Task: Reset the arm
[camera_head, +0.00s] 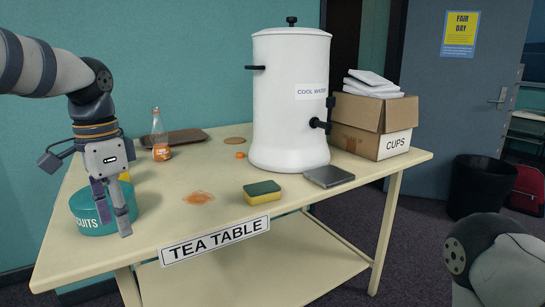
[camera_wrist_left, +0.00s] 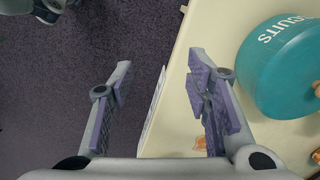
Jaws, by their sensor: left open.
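My left gripper (camera_head: 113,213) hangs from the left arm, pointing down over the front left part of the tea table (camera_head: 170,232). In the left wrist view my left gripper (camera_wrist_left: 160,85) shows its two fingers apart with nothing between them. The table's edge runs below it, with carpet to the left. A teal biscuit tin (camera_head: 90,222) stands behind and to the left of the fingers in the head view. The tin (camera_wrist_left: 285,75) is to the right of the fingers in the left wrist view. Part of my right arm shows at the bottom right of the head view; its gripper is out of view.
A white water urn (camera_head: 290,120) stands at the table's back middle. A yellow-green sponge (camera_head: 262,192), orange spill (camera_head: 198,198), orange-labelled bottle (camera_head: 160,140), brown tray (camera_head: 186,137), grey flat item (camera_head: 329,176) and cups box (camera_head: 372,125) are also on it. A black bin (camera_head: 478,188) stands right.

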